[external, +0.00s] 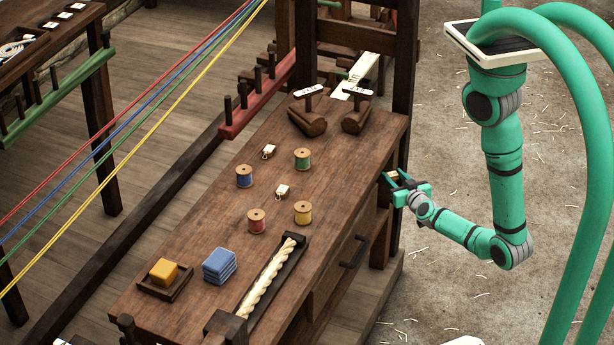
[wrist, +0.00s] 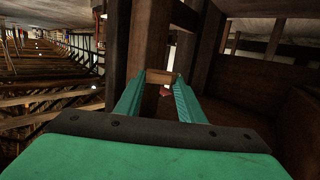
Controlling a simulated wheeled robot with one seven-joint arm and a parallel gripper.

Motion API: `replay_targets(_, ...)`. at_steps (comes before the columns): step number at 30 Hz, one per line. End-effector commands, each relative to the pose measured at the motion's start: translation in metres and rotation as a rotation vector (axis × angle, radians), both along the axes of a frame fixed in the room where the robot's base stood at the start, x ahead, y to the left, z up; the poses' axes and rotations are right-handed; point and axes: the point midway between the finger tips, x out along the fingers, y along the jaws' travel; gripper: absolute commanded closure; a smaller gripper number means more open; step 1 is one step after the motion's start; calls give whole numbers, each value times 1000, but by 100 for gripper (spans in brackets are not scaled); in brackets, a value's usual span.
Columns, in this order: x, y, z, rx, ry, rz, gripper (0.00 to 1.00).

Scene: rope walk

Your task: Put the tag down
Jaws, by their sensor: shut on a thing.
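My gripper (external: 393,180) is at the right side of the wooden bench, beyond its edge and near a dark post. In the wrist view its two green fingers (wrist: 160,88) close on a small tan-brown piece (wrist: 160,76) at their tips. It seems to be the tag, but no writing shows on it.
Blue (external: 244,177), green (external: 302,159), red (external: 256,221) and yellow (external: 303,212) spools stand on the bench (external: 205,220). A rope tray (external: 273,276), blue cloths (external: 219,266) and a yellow block (external: 163,271) are at the near end. Bare wood shows between them.

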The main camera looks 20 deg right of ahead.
Motion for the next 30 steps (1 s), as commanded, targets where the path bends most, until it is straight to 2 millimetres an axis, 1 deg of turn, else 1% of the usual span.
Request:
replay_targets(3, 2, 10, 2, 1, -2, -1, 85)
replay_targets(7, 3, 16, 3, -1, -4, -1, 85)
replay_targets(16, 3, 18, 3, -1, -3, 4, 85)
replay_targets(30, 3, 16, 4, -1, -2, -1, 85)
